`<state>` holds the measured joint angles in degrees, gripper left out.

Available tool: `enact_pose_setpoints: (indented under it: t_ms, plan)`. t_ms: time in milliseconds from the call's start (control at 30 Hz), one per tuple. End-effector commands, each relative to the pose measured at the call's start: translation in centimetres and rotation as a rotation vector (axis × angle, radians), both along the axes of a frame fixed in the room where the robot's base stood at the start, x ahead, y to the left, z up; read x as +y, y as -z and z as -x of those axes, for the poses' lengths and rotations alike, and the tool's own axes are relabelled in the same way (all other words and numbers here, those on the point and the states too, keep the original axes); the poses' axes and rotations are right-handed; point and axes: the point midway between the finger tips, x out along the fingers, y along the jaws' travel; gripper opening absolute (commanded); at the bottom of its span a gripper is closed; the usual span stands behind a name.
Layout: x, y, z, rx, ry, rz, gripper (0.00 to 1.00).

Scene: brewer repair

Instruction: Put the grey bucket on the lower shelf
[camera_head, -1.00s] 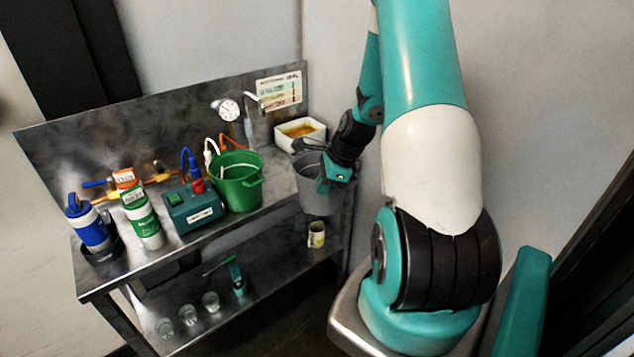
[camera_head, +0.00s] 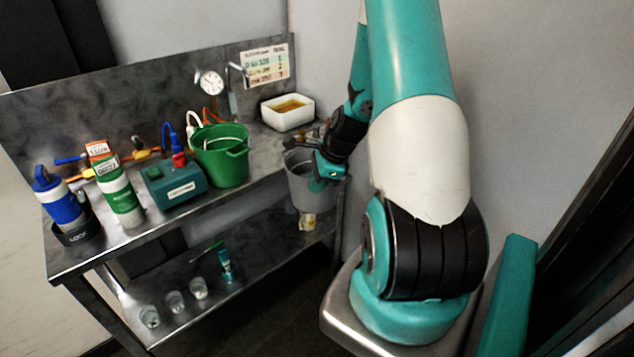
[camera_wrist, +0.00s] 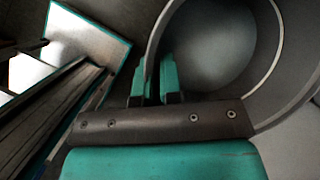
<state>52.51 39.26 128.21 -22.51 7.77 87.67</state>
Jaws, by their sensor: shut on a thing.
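The grey bucket (camera_head: 301,183) hangs upright in my gripper (camera_head: 325,178) at the right front of the bench, in the head view. My gripper is shut on the bucket's rim. In the wrist view the two teal fingers (camera_wrist: 156,80) pinch the wall of the grey bucket (camera_wrist: 212,45), whose inside looks empty. The lower shelf (camera_head: 262,250) is below the worktop, and the bucket is above its right end. The bucket partly hides a small yellow-and-white mug (camera_head: 307,222) on that shelf.
The lower shelf holds several clear cups (camera_head: 175,301) and a teal tool (camera_head: 226,266) at left and middle. The worktop (camera_head: 262,150) carries a green bucket (camera_head: 221,160), a teal box (camera_head: 173,186), bottles and a white tray (camera_head: 287,113). Shelf space right of the teal tool looks clear.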

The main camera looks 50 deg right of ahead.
Motion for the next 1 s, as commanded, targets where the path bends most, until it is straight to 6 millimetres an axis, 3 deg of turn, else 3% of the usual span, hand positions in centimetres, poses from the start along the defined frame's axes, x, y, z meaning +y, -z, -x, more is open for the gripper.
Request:
enact_pose_setpoints:
  t_ms: [33,1000]
  plan:
    - [0.0,1.0,0.0,0.0,0.0,0.0,0.0]
    - [0.3,10.1,-0.1,-0.001,-0.001,0.001,0.0]
